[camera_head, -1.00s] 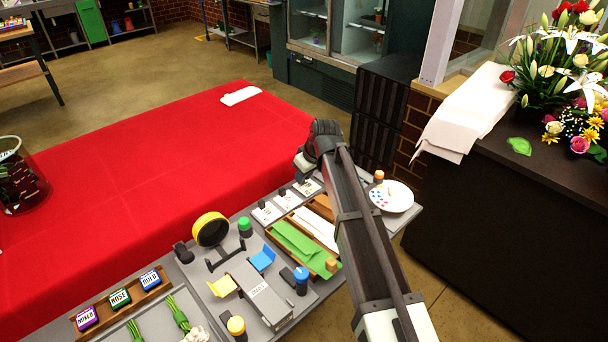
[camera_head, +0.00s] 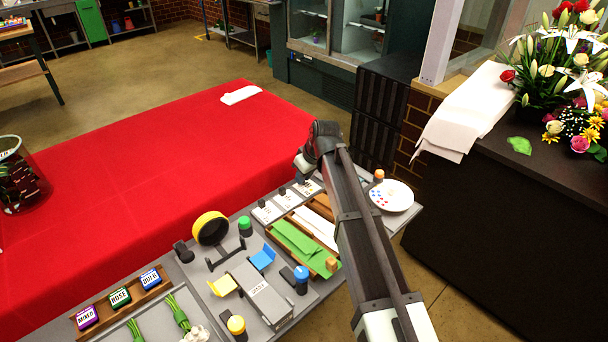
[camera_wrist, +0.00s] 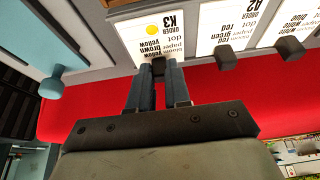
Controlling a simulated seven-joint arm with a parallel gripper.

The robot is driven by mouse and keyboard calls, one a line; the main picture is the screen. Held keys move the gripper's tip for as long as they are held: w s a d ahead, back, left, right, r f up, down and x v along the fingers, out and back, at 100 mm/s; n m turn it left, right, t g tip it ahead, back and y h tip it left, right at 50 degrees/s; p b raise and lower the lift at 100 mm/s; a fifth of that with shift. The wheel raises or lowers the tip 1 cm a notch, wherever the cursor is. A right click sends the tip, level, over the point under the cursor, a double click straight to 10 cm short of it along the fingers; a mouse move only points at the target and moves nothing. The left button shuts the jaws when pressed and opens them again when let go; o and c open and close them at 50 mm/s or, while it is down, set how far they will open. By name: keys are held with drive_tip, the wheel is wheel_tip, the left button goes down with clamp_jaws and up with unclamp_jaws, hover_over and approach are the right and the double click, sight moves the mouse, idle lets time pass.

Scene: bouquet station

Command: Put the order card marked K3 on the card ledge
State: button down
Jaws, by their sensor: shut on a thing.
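The K3 order card (camera_wrist: 146,40) is white with a yellow dot and appears upside down at the top of the wrist view. My gripper (camera_wrist: 158,78) is shut on the small dark grip block at the card's edge. The card looks flat, at or just above the grey surface; I cannot tell whether it is lifted. In the head view my gripper (camera_head: 304,172) is at the far right end of the card row, and its fingertips are hard to make out. I cannot pick out the card ledge with certainty.
The A2 card (camera_wrist: 222,30) and another card (camera_wrist: 292,24) lie beside K3, each with a dark block. A wooden tray (camera_head: 327,274) holds green and white sheets. A paint palette (camera_head: 392,196) stands right of my arm. The red-covered table (camera_head: 150,165) is mostly clear.

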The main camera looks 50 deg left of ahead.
idle(0.3)
drive_tip(key=c, duration=0.6)
unclamp_jaws()
drive_tip(key=shift+r, duration=3.45)
